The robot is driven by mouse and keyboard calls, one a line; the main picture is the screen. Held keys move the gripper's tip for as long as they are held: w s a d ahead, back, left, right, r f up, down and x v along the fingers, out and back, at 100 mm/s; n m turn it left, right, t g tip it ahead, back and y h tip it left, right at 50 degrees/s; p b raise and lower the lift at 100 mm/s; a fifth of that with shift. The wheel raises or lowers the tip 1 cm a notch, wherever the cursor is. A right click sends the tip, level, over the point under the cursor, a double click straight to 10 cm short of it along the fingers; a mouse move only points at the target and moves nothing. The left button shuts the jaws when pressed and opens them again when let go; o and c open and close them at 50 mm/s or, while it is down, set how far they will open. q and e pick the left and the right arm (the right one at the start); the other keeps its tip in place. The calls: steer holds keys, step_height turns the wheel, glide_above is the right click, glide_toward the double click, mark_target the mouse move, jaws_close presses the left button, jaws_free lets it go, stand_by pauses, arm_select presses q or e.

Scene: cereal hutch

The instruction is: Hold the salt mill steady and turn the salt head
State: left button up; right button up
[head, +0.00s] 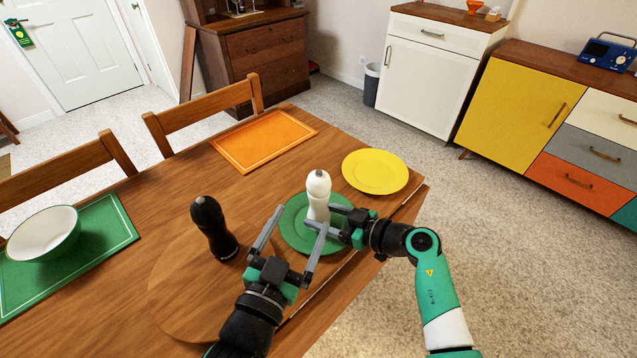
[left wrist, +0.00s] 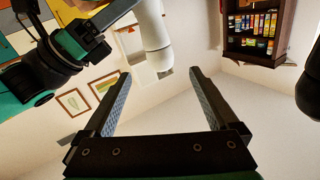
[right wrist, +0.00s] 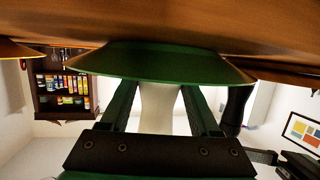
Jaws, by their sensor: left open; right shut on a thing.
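The white salt mill (head: 318,195) stands upright on the green plate (head: 296,237) near the table's right end. My right gripper (head: 331,217) is shut on the mill's lower body; in the right wrist view the white body (right wrist: 158,105) sits between its fingers (right wrist: 160,108). My left gripper (head: 298,222) is open and empty, just left of and in front of the mill. In the left wrist view its fingers (left wrist: 161,75) are spread, with the white mill (left wrist: 154,40) beyond them. A black mill (head: 212,228) stands to the left.
A yellow plate (head: 375,172) lies behind the mill, and an orange placemat (head: 264,140) at the far edge. A white bowl (head: 44,234) sits on a green placemat (head: 112,240) at left. Chairs line the far side. The table between the black mill and the orange mat is clear.

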mark_target(310, 192)
arm_select(q)
steer(key=x, duration=1.1)
steer(key=c, duration=1.4)
steer(key=shift+o, duration=0.2)
steer(key=shift+a+h, duration=0.15)
steer(key=shift+h, duration=0.25)
steer(key=shift+f+m+g+h, duration=0.15)
steer(key=shift+m+g+h, duration=0.65)
steer(key=shift+m+h, duration=0.3)
steer(key=m+g+h, duration=0.1)
steer(key=h, duration=0.1)
steer(key=shift+m+g+h, duration=0.3)
steer(key=shift+m+g, duration=0.1)
steer(key=shift+m+h, duration=0.4)
